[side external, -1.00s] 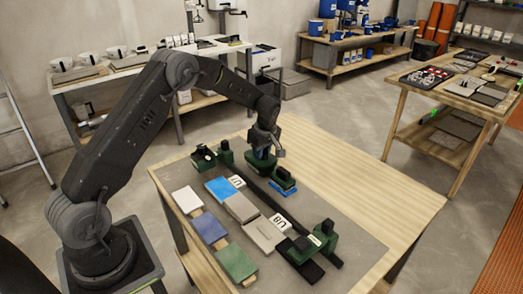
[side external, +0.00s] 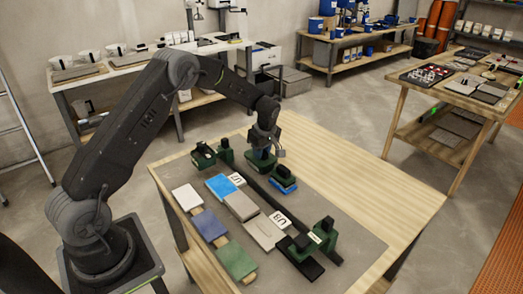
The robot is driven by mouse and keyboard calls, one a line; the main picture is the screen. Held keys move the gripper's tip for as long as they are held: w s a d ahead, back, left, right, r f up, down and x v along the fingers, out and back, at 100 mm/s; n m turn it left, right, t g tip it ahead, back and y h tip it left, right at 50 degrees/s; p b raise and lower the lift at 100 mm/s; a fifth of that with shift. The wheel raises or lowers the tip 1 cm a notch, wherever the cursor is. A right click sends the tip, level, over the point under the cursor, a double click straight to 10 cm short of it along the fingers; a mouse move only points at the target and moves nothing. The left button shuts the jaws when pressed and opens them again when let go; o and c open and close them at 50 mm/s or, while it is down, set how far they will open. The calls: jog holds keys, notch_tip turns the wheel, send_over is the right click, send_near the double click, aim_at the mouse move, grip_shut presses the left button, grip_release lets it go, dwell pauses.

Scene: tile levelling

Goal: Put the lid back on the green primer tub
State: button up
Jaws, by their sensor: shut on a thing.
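My gripper (side external: 265,146) is at the back middle of the table, pointing down over a dark green item (side external: 261,164). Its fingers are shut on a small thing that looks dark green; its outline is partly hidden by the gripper. I cannot tell a tub and a lid apart at this size, nor whether the held piece touches what is below it. A green block with a blue base (side external: 284,181) stands just in front and to the right of the gripper.
Dark green fixtures stand at the back left (side external: 203,156) and front right (side external: 322,236), with a dark bar between them. White, blue and green tiles (side external: 209,224) and grey tiles (side external: 240,205) lie on the grey mat (side external: 345,250). The table's right side (side external: 370,190) is bare.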

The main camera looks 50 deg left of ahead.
jog(key=o, duration=0.8)
jog(key=shift+o, duration=0.6)
jog(key=o, duration=0.4)
jog(key=shift+r, duration=0.1)
jog(key=shift+r, duration=3.45)
